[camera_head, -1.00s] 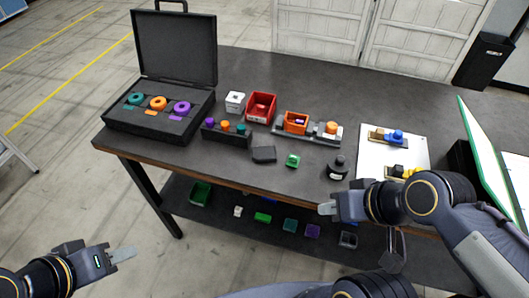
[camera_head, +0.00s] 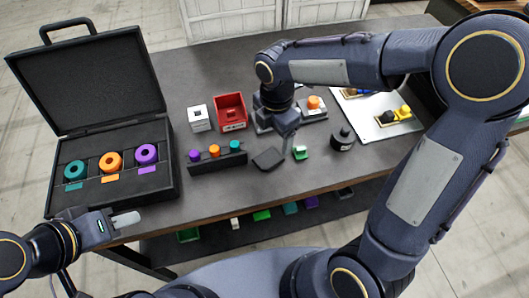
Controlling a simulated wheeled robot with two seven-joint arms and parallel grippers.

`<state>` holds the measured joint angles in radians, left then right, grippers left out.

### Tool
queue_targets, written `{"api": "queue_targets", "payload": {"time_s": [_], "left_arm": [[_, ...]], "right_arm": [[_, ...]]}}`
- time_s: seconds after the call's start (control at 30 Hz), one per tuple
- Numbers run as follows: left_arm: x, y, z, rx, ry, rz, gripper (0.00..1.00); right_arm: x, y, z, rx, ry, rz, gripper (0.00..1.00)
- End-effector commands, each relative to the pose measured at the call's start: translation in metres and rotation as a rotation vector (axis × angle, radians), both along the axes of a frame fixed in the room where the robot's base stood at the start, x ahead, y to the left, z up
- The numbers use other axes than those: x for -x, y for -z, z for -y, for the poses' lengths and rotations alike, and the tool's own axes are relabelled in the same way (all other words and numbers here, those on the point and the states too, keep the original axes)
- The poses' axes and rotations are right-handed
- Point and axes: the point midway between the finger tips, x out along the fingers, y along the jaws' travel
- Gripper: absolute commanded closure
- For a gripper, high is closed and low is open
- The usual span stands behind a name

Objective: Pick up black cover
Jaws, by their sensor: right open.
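A dark, flat, angular piece (camera_head: 268,159), which looks like the black cover, lies on the table right of a rack of coloured pegs. My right gripper (camera_head: 288,143) points down just above and right of this piece, near a small green block (camera_head: 300,153). It is open, and nothing shows between its fingers. I cannot tell its exact height over the table. My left gripper (camera_head: 125,219) is at the table's front left edge, away from the piece; its finger opening is not clear.
An open black case (camera_head: 120,205) with coloured rings stands at left. A peg rack (camera_head: 218,162), white block (camera_head: 199,119), red bin (camera_head: 230,113) and round black part (camera_head: 343,138) stand close by. My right arm hides part of the orange fixture (camera_head: 313,108). A white board (camera_head: 372,122) lies at right.

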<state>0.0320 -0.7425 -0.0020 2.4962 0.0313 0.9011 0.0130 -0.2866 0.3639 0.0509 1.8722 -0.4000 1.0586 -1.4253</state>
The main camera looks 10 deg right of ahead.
Motion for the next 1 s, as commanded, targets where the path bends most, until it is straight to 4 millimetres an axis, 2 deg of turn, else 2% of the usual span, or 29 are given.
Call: {"api": "queue_targets", "payload": {"time_s": [0.33,0.6,0.87,0.9,1.0], "left_arm": [[0.000,-0.004,0.000,0.000,0.000,0.000,0.64],[0.000,-0.009,0.000,0.000,0.000,0.000,0.64],[0.000,-0.009,0.000,0.000,0.000,0.000,0.64],[0.000,-0.009,0.000,0.000,0.000,0.000,0.64],[0.000,-0.009,0.000,0.000,0.000,0.000,0.64]], "right_arm": [[0.002,0.037,-0.002,0.005,-0.016,-0.006,0.25],[0.004,0.074,-0.004,0.003,-0.014,-0.005,0.25],[0.003,0.078,-0.004,0.002,-0.013,-0.002,0.25],[0.003,0.078,-0.004,0.002,-0.013,-0.002,0.27],[0.003,0.078,-0.004,0.002,-0.013,-0.002,0.40]]}}
